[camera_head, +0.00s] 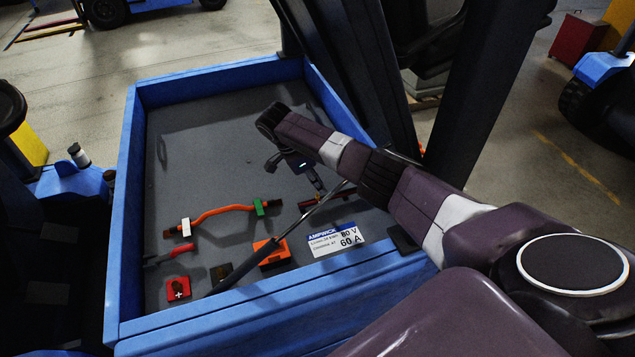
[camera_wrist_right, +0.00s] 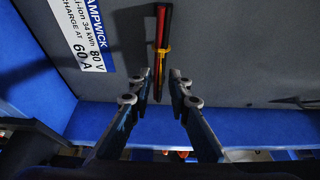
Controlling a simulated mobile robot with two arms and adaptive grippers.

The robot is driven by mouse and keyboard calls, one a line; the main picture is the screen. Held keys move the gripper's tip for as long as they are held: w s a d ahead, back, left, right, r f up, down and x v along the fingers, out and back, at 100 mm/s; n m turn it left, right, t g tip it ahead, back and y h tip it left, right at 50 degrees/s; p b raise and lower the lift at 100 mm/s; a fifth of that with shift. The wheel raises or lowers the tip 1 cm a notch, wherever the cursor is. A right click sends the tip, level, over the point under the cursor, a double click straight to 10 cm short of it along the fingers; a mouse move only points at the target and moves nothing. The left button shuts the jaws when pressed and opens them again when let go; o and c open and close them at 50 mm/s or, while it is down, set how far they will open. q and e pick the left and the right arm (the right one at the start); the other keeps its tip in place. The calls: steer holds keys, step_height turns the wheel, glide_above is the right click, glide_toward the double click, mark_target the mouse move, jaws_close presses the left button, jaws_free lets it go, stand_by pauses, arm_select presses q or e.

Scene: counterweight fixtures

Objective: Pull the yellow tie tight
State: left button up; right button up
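In the right wrist view the yellow tie (camera_wrist_right: 163,50) is a thin band around a bundle of red and black cables (camera_wrist_right: 162,25), with a short end sticking out to the right. The bundle lies against the grey panel. My right gripper (camera_wrist_right: 167,82) is open and empty, its fingertips just below the tie in the picture, with a gap between them. In the head view my right gripper (camera_head: 315,178) hangs over the dark red cable part (camera_head: 325,197); its fingers are small and the tie cannot be made out there. My left gripper is not in view.
The blue-walled bay (camera_head: 122,220) has a grey floor. A dark strut (camera_head: 265,261) crosses diagonally.

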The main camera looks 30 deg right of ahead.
steer(key=v, duration=1.2)
steer(key=shift+a+f, duration=0.1)
stand_by(0.4)
